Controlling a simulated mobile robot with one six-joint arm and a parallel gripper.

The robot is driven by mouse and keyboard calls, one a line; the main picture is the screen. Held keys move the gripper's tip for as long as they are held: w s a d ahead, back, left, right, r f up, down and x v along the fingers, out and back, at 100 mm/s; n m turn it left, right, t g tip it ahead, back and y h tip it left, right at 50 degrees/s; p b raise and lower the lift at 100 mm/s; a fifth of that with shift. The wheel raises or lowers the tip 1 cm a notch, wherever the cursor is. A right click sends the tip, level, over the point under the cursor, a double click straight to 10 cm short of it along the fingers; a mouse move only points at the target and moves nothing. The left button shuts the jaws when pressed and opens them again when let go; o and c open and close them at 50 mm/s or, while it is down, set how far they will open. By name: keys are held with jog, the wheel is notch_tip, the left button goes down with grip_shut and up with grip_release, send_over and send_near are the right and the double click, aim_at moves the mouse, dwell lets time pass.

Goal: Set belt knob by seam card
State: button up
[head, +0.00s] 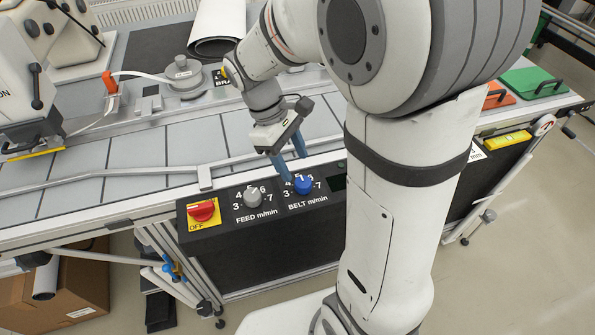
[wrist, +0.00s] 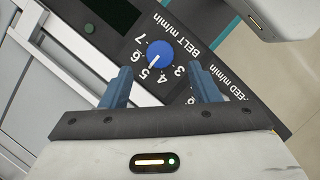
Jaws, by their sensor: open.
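The blue belt knob (head: 303,185) sits on the black control panel (head: 275,255) above the words BELT m/min, inside a printed scale from 3 to 7. In the wrist view the belt knob (wrist: 160,52) has a white pointer line aimed at about 5. My gripper (head: 290,165) is open just above and behind the knob. In the wrist view the blue fingers of my gripper (wrist: 160,76) are spread with nothing between their tips, and the knob shows beyond them. I cannot make out which item is the seam card.
A grey feed knob (head: 252,197) sits left of the belt knob, and a red OFF switch (head: 203,211) is further left. A metal rail (head: 120,171) runs along the table behind the panel.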

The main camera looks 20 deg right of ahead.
aim_at(303, 181)
jog(key=shift+x, duration=2.8)
jog(key=shift+c, duration=0.6)
